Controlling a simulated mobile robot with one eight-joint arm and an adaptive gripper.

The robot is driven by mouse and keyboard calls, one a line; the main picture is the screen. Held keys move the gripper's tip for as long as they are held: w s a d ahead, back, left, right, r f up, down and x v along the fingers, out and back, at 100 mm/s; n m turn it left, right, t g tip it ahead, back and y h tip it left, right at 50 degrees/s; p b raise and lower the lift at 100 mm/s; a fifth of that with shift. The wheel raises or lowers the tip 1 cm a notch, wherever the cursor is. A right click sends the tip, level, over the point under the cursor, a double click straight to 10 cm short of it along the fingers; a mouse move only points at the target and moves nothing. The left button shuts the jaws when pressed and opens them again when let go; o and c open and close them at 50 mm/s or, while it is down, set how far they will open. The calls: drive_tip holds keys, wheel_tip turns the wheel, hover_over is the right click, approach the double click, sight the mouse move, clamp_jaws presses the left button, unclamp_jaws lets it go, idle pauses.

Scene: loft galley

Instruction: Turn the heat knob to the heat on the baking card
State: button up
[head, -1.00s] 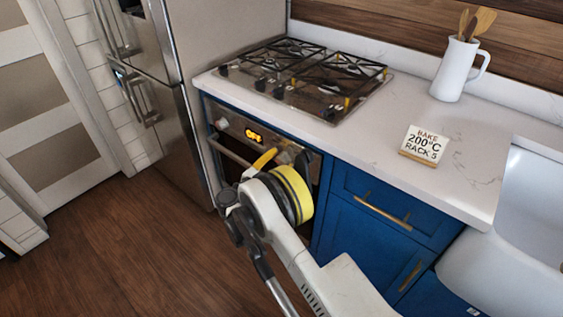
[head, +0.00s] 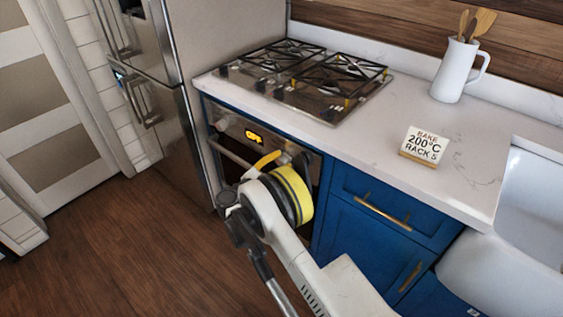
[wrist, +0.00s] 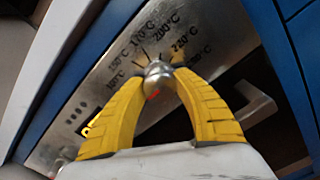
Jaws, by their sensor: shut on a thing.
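The baking card (head: 424,146) stands on the counter and reads "BAKE 200°C RACK 5". The oven (head: 232,150) is under the hob and has a lit orange display (head: 254,137). My gripper (head: 279,158) is at the right part of the oven's panel. In the wrist view its yellow fingers (wrist: 158,82) are shut on the round metal heat knob (wrist: 158,70), one on each side. Printed heats, including 150°C, 170°C and 200°C, fan around the knob's far side. A red spot shows on the knob's near side; I cannot tell which heat the knob points to.
Another knob (head: 221,125) is at the panel's left end. The oven handle (head: 232,153) runs below the panel. A gas hob (head: 318,112), a white jug (head: 453,72) with wooden utensils and a white sink (head: 535,200) are along the counter. A steel fridge (head: 190,120) stands left.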

drive_tip(key=m, duration=0.7)
drive_tip(key=shift+r, duration=0.1)
drive_tip(key=m, duration=0.6)
drive_tip(key=shift+m, duration=0.4)
drive_tip(key=m, duration=0.6)
drive_tip(key=shift+r, duration=0.15)
drive_tip(key=m, duration=0.6)
drive_tip(key=shift+m, duration=0.7)
drive_tip(key=o, duration=1.2)
